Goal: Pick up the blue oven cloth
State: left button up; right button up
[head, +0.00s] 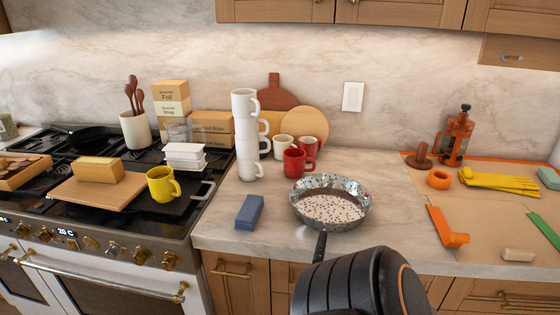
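The blue oven cloth (249,212) lies folded into a small block on the pale marble counter (222,232), near its front edge. It is just right of the stove and left of a speckled steel pan. Nothing covers it in the head view. Neither of my grippers shows. A black rounded part of my own arm rises at the bottom centre, to the right of and nearer than the cloth; which arm it belongs to I cannot tell.
The pan (331,208) has its handle pointing forward, close to the cloth. White stacked mugs (246,137) and red mugs (294,162) stand behind. A yellow mug (162,184) sits on the stove at left. Orange tools and yellow gloves (500,182) lie at right.

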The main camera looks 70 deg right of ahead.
aim_at(247, 219)
jog(key=z, duration=2.05)
